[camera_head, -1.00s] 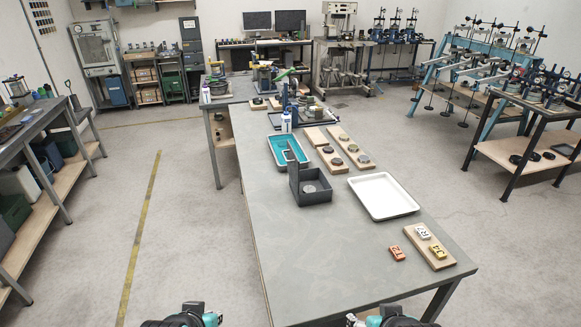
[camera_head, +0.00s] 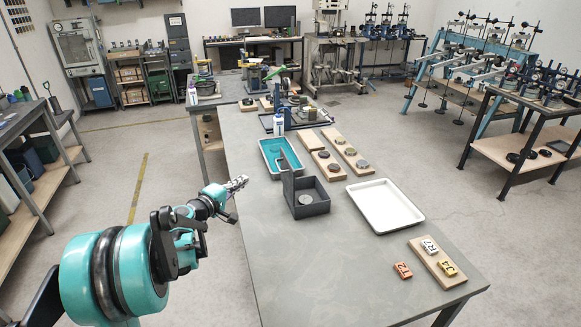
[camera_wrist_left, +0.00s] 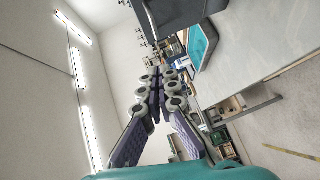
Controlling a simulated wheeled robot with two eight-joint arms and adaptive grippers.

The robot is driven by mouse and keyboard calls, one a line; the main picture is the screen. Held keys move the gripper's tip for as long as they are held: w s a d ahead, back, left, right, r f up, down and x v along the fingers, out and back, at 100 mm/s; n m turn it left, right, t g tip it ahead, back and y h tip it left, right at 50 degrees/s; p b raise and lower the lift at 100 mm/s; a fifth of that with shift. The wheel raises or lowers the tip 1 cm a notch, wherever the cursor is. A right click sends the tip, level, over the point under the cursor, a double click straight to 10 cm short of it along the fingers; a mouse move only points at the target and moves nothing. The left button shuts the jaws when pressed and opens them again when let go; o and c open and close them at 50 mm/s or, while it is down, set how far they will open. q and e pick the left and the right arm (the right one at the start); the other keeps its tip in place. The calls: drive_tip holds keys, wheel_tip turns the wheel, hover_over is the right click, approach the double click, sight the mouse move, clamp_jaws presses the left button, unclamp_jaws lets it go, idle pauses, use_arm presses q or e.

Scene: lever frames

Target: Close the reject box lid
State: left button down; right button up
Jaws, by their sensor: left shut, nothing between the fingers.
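The reject box (camera_head: 312,209) is a small dark grey open-topped box on the grey table. A round grey piece (camera_head: 306,199) lies inside it. Its lid (camera_head: 288,188) stands upright at the box's left side, open. My left gripper (camera_head: 241,183) is at the table's left edge, to the left of the lid and apart from it. Its fingers are shut and empty. In the left wrist view the fingers (camera_wrist_left: 161,88) point away from the camera, with the dark box (camera_wrist_left: 178,14) at the top. My right gripper is not in view.
A teal tray (camera_head: 266,148) lies behind the box. A white tray (camera_head: 391,222) is to its right. Wooden boards (camera_head: 328,164) with round pieces lie behind. Lettered tags on a board (camera_head: 443,275) and an orange tag (camera_head: 403,270) sit front right. The table's front left is clear.

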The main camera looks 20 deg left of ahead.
use_arm(q)
drive_tip(key=d+b+x, duration=0.2)
drive_tip(key=b+x, duration=0.1)
drive_tip(key=x, duration=1)
drive_tip(key=shift+d+b, duration=0.15)
drive_tip(key=shift+b, duration=0.25)
drive_tip(key=shift+s+d, duration=0.1)
